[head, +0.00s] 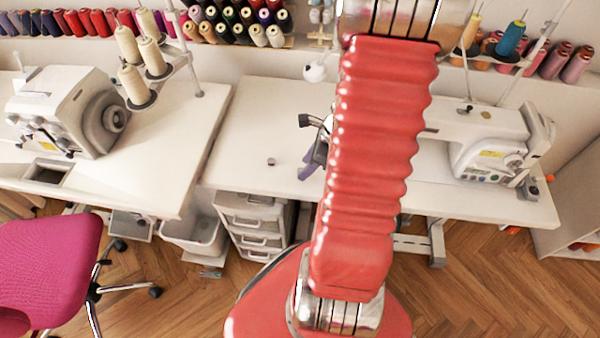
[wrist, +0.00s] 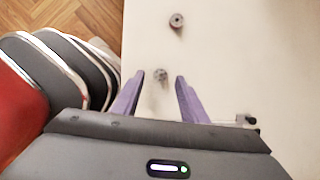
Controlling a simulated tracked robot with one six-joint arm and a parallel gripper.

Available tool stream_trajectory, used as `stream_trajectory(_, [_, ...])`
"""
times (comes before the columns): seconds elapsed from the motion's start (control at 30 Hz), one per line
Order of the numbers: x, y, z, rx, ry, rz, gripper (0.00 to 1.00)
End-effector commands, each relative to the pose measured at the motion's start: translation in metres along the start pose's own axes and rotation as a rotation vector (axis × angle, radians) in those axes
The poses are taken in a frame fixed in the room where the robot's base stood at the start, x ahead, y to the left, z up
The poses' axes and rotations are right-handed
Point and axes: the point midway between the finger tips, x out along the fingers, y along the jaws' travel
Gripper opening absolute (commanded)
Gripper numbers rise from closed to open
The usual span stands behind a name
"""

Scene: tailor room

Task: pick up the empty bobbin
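In the wrist view a small grey metallic bobbin (wrist: 161,74), which looks empty, lies on the white table between and just beyond my fingertips. A second small round spool (wrist: 176,20), darker with a brownish-purple tint, lies farther up the table. In the head view one small dark spool (head: 271,161) shows on the table, left of my gripper; the grey bobbin cannot be made out there. My gripper (wrist: 159,78) has its two purple fingers apart, with nothing held. In the head view my gripper (head: 313,152) is partly hidden by my red arm.
The white table (head: 245,135) is mostly clear around the spools. A sewing machine (head: 490,145) stands at right, an overlocker (head: 70,110) on the left table. A drawer unit (head: 252,222) and a pink chair (head: 55,260) are below. Thread cones line the back.

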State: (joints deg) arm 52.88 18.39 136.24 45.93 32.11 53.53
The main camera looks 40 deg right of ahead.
Motion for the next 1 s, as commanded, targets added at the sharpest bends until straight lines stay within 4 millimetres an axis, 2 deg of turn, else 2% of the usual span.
stream_trajectory(0.2, [0.015, 0.0, 0.0, -0.001, 0.001, 0.001, 0.4])
stream_trajectory(0.77, [0.016, 0.0, 0.0, -0.001, 0.001, 0.0, 0.4])
stream_trajectory(1.0, [0.016, 0.0, 0.0, -0.001, 0.0, 0.0, 0.23])
